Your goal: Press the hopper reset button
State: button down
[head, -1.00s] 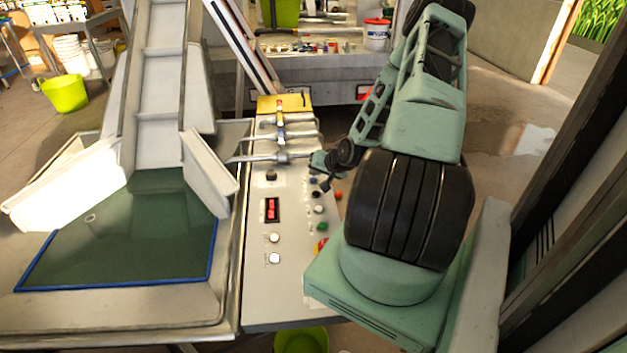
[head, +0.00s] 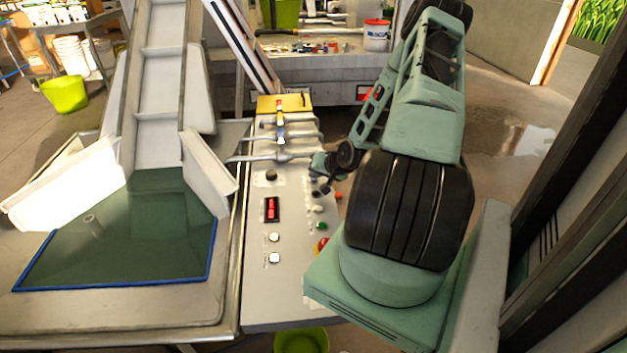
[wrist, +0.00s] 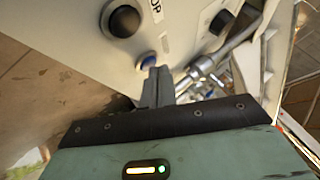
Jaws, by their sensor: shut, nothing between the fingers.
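The control panel (head: 256,290) holds several buttons. I cannot read which one is labelled hopper reset. A blue button (wrist: 147,60) lies right at my fingertips in the wrist view, and a larger black button (wrist: 124,20) is up and left of it, beside a label ending in "OP". My gripper (wrist: 157,78) is shut and empty, its tips at the blue button's lower edge; I cannot tell whether they touch. In the head view my gripper (head: 319,191) is over the panel's upper right, partly hiding the buttons there.
The panel also has a red rocker switch (head: 271,208), white buttons (head: 274,237), a green button (head: 321,226) and a red emergency stop (head: 321,245). Metal pipes with valves (head: 282,137) stand behind the buttons. A hopper with a green bed (head: 150,250) is to the left.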

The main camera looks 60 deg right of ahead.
aim_at(315, 181)
jog(key=shift+f, duration=0.3)
jog(key=shift+r, duration=0.1)
dwell(0.3)
jog(key=shift+r+p, duration=0.55)
jog(key=shift+r, duration=0.2)
notch_tip(315, 181, up, 5)
jog(key=p, duration=0.4)
jog(key=shift+a, duration=0.1)
dwell(0.7)
